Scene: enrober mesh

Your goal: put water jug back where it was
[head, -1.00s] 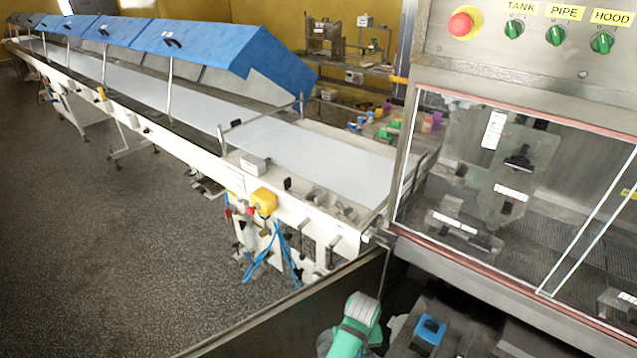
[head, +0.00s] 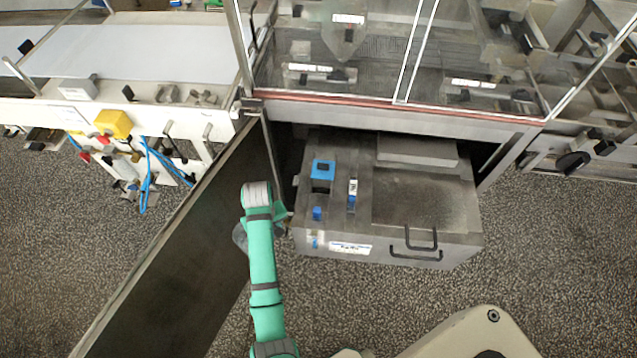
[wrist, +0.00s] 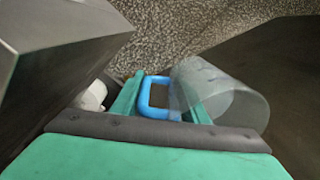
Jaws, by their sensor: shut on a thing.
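The water jug (wrist: 228,98) is a clear, see-through vessel with a blue handle (wrist: 156,98). My gripper (wrist: 160,100) is shut on the handle, with a green finger on each side of it. In the wrist view the jug's body lies to the right of the fingers, above the speckled floor. In the head view only a pale, see-through part of the jug (head: 239,238) shows left of my green arm, between the open door panel and the steel tank unit.
An open dark door panel (head: 185,240) stands close on the left. A steel unit (head: 430,205) with black handles sits on the right under the glazed hood (head: 345,60). A white conveyor (head: 130,55) runs at the back left. Speckled floor (head: 540,270) is open at the right.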

